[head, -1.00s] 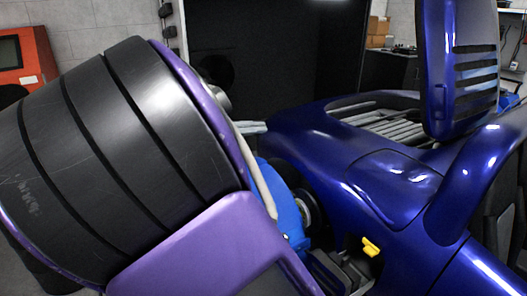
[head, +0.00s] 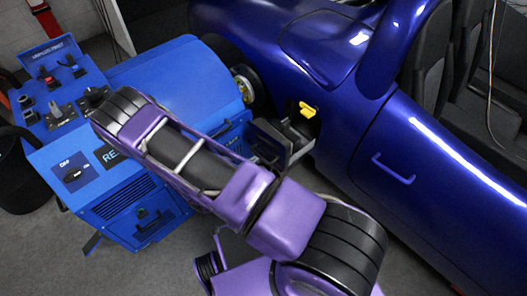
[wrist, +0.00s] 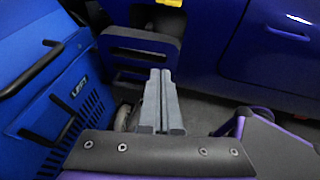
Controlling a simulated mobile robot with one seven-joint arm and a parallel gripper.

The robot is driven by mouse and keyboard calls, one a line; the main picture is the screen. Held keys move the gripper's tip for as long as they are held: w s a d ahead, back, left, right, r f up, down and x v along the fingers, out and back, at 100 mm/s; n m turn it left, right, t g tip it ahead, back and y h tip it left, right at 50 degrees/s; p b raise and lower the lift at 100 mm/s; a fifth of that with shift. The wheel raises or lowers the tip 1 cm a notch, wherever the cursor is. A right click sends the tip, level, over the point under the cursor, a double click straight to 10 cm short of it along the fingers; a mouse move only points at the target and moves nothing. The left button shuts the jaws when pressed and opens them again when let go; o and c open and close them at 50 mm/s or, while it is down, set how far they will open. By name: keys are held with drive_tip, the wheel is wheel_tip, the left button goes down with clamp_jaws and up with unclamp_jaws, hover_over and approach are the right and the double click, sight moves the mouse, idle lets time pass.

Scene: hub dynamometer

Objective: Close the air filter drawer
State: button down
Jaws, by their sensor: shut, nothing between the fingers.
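The blue dynamometer cabinet (head: 180,80) stands left of the car in the head view. A panel with a dark handle (head: 148,222) is low on its front face, below vent slots. I cannot tell surely whether this is the air filter drawer or how far it is out. In the wrist view, the cabinet's side (wrist: 40,60) fills the left, with dark bar handles (wrist: 40,70), a label and vent slots. My gripper (wrist: 158,72) is shut and empty, its grey fingers apart from the handles and to their right. In the head view my arm hides it.
The dark blue car (head: 390,130) stands close on the right, with a yellow piece (head: 309,108) at its wheel opening. A dark slotted bracket (wrist: 140,48) is just beyond my fingers. Grey floor (head: 50,255) is clear at the lower left.

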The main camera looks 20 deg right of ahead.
sight(278, 142)
drive_tip(key=b+x, duration=0.1)
drive_tip(key=x, duration=1.2)
drive_tip(key=shift+d, duration=0.1)
drive_tip(key=shift+w+d, duration=0.1)
